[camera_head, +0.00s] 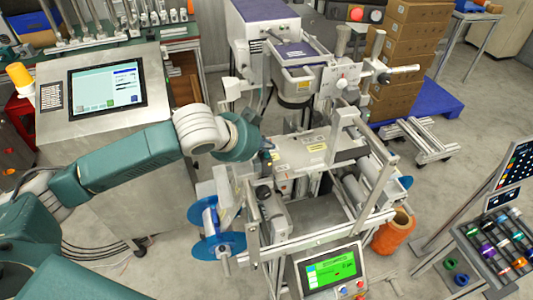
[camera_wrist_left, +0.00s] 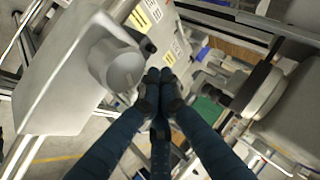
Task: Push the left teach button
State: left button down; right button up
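My left gripper (camera_head: 270,155) reaches in from the left to the metal labelling machine (camera_head: 318,150) in the head view. In the left wrist view its dark fingers (camera_wrist_left: 160,82) are drawn together at the tips, with nothing seen between them. The tips are beside a grey box with a round grey knob (camera_wrist_left: 122,68). A small black part (camera_wrist_left: 148,46) sits just above the tips near yellow labels (camera_wrist_left: 140,18). I cannot tell which part is the left teach button, or whether the fingertips touch anything. My right gripper is not in view.
A blue film reel (camera_head: 217,246) hangs at the machine's left side. A green-lit touch panel (camera_head: 331,270) with buttons is at its front. A control console (camera_head: 107,88) stands at the left.

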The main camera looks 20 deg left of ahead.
aim_at(266, 158)
pick_arm(q)
jog(key=shift+f, duration=0.4)
dwell(0.3)
jog(key=shift+f, duration=0.1)
dwell(0.3)
jog(key=shift+f, duration=0.35)
jog(key=shift+r, duration=0.1)
dwell(0.4)
jog(key=shift+r+p, duration=0.8)
jog(key=shift+p, duration=0.5)
notch_tip(266, 158, up, 5)
jog(key=p, duration=0.5)
jog(key=shift+p, duration=0.35)
